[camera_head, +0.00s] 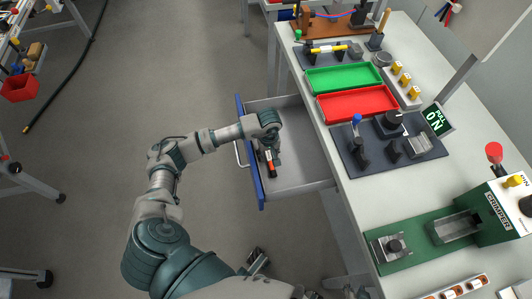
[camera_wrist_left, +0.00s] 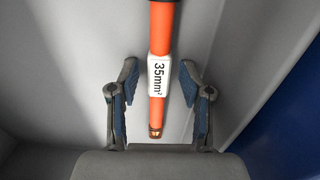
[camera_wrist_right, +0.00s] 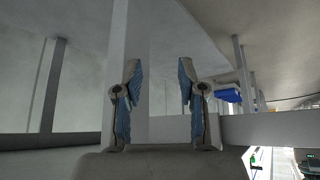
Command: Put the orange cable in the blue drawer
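The blue-fronted drawer (camera_head: 252,160) is pulled out from the workbench, with a grey inside. The orange cable (camera_head: 271,168) is inside the drawer's outline, by my left gripper (camera_head: 269,160). In the left wrist view the orange cable (camera_wrist_left: 160,35) has a white "35mm²" label and a copper end. It runs between the open fingers of my left gripper (camera_wrist_left: 159,70), with a gap on both sides. I cannot tell whether the cable rests on the drawer floor. My right gripper (camera_wrist_right: 157,75) is open and empty below a grey surface.
The workbench holds a green tray (camera_head: 343,78), a red tray (camera_head: 357,103), a dark fixture board (camera_head: 385,160) and a green crimper (camera_head: 440,235). A red bin (camera_head: 19,88) stands at the far left. The floor (camera_head: 110,130) left of the drawer is mostly clear.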

